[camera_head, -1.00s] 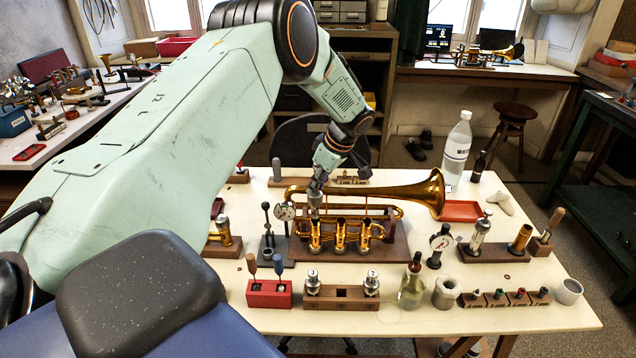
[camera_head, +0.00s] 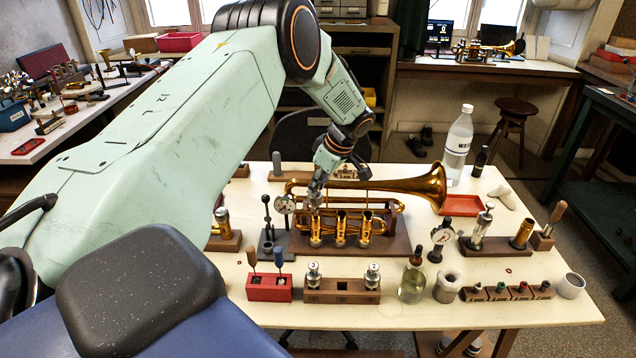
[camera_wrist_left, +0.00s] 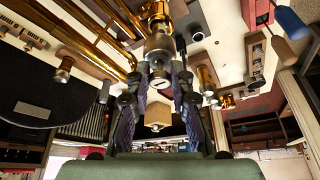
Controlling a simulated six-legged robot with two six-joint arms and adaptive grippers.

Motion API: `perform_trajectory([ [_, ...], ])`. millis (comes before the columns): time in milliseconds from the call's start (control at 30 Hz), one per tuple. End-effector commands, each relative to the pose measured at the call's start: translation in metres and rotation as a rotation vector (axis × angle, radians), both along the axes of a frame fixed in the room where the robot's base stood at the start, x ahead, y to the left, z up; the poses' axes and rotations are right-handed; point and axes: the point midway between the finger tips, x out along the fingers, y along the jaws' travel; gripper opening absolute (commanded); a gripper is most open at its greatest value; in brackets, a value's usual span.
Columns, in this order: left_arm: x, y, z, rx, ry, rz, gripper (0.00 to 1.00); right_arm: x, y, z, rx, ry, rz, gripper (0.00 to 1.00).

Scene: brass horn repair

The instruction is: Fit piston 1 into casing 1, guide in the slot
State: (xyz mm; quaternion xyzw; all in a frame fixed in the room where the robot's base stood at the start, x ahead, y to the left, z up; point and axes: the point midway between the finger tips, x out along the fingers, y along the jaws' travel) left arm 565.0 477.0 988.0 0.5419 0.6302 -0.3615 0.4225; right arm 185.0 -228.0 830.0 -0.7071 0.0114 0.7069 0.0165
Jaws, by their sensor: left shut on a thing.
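The brass horn (camera_head: 405,187) lies across a wooden stand (camera_head: 398,244) on the table, its bell to the right. Three upright casings stand along its near side; casing 1 (camera_head: 315,226) is the leftmost. My left gripper (camera_head: 316,198) points down directly over casing 1. It is shut on piston 1, whose silver body (camera_wrist_left: 159,46) shows between the fingers in the left wrist view, in line with a brass tube. The gripper largely hides the piston in the head view. I cannot tell how far it is in the casing, nor see the guide or slot. My right gripper is out of view.
A wooden block (camera_head: 342,297) in front holds two pistons marked 3 and 2. A red block (camera_head: 270,293) with screwdrivers stands left of it. A glass bottle (camera_head: 411,287) and a dial gauge (camera_head: 440,238) stand to the right. A red tray (camera_head: 461,205) lies near the bell.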

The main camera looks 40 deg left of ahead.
Motion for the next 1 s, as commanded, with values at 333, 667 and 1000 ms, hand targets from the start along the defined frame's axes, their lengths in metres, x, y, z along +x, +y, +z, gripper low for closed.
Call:
perform_trajectory([
  [333, 0.000, 0.000, -0.010, 0.000, 0.000, 0.000, 0.00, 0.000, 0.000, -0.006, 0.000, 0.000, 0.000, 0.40],
  [667, 0.000, 0.000, -0.018, 0.000, 0.000, 0.000, 0.00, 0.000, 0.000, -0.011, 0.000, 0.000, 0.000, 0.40],
  [1000, 0.000, 0.000, -0.027, 0.000, 0.000, 0.000, 0.00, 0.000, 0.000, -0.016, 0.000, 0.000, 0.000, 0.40],
])
